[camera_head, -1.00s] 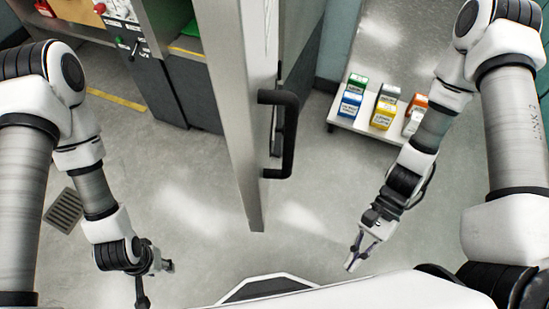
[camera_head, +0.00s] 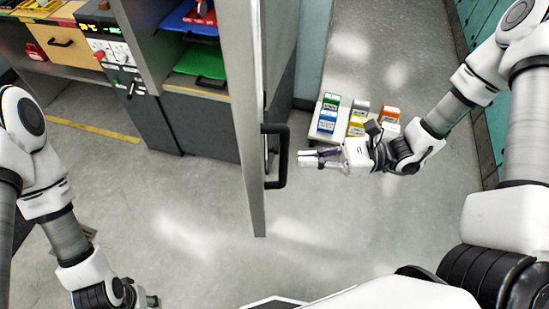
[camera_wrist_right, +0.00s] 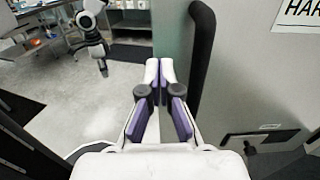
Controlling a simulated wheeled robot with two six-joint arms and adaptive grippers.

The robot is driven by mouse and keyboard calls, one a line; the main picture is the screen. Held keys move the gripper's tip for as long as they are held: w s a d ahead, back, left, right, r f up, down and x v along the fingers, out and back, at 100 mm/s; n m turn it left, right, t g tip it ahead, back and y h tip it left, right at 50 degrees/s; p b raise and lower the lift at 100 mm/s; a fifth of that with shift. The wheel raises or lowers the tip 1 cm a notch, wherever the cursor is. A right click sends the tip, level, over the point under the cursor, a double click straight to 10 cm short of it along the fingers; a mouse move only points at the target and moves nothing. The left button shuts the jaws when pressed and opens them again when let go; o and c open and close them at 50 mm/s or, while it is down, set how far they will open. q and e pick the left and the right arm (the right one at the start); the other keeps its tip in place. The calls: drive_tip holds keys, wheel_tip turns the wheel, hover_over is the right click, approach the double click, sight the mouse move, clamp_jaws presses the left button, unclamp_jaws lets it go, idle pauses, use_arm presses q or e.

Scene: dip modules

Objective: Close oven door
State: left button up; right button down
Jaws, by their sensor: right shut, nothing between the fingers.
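The oven door (camera_head: 240,120) stands open, seen nearly edge-on in the middle of the head view. Its black bar handle (camera_head: 284,160) is on its right-hand face. My right gripper (camera_head: 303,159) is shut and empty, its tips close to the handle's right side; I cannot tell whether they touch. In the right wrist view the shut fingers (camera_wrist_right: 160,70) point ahead, just left of the handle (camera_wrist_right: 203,50), with the door's grey face (camera_wrist_right: 255,85) to the right. My left gripper (camera_head: 150,301) is at the bottom left, cut by the frame edge, far from the door.
Left of the door is a cabinet bay with a blue tray (camera_head: 187,17) and a green tray (camera_head: 200,60). A control panel (camera_head: 115,52) is beside it. Small coloured boxes (camera_head: 357,127) stand on a low platform behind my right gripper. The floor (camera_head: 190,220) left of the door is clear.

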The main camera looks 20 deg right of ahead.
drive_tip(key=p+x, duration=0.2)
drive_tip(key=x, duration=0.5)
drive_tip(key=shift+w+f, duration=0.15)
drive_tip(key=shift+w, duration=0.05)
